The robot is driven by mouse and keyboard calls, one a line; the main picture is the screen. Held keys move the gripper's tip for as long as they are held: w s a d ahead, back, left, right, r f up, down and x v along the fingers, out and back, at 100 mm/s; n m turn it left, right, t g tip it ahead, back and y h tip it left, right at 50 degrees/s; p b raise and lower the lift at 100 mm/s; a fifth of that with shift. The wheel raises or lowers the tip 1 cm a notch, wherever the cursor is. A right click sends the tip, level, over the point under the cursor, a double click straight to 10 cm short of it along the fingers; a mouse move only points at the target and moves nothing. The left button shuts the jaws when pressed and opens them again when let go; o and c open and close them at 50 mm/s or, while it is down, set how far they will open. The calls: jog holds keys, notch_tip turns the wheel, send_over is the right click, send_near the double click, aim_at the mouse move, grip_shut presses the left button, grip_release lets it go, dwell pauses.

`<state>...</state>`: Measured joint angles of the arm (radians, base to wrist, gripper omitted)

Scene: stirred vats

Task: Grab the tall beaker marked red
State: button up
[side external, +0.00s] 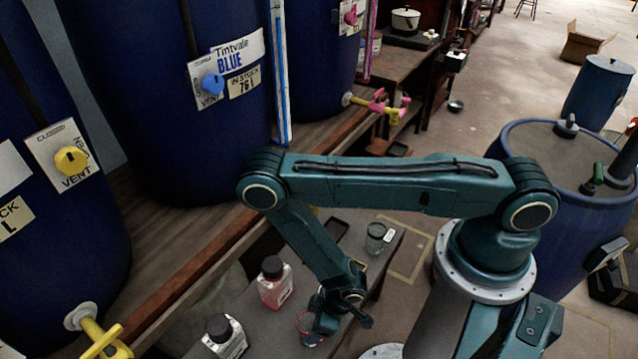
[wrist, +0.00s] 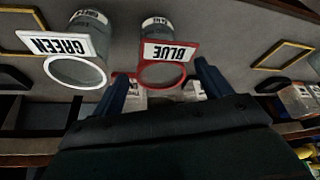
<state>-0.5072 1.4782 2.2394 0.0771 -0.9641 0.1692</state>
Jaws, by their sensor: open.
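A clear beaker with a red rim and a red-framed plate reading BLUE (wrist: 170,54) is at the middle of the wrist view. To its left is a clear beaker with a white rim and a plate reading GREEN (wrist: 60,44). No plate reading RED shows. My gripper (wrist: 161,72) is open, with its blue fingers on either side of the red-rimmed beaker's near edge; I cannot tell whether they touch it. In the side view my gripper (side external: 338,312) is low over the bench, partly hiding a red-rimmed glass vessel (side external: 309,328).
A bottle of red liquid (side external: 275,285) and a white-labelled bottle (side external: 225,338), both dark-capped, stand left of my gripper. A small glass (side external: 376,238) and a dark tray (side external: 337,229) sit further back. Large blue vats (side external: 180,130) line the left; another blue vat (side external: 560,220) stands right.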

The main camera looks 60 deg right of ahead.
jog(key=shift+w+f, duration=0.1)
jog(key=shift+f, duration=0.1)
send_over(308, 326)
jog(key=s+a, duration=0.2)
jog(key=shift+w+f, duration=0.2)
jog(key=shift+f, duration=2.1)
jog(key=shift+c, duration=0.5)
jog(key=c, duration=0.9)
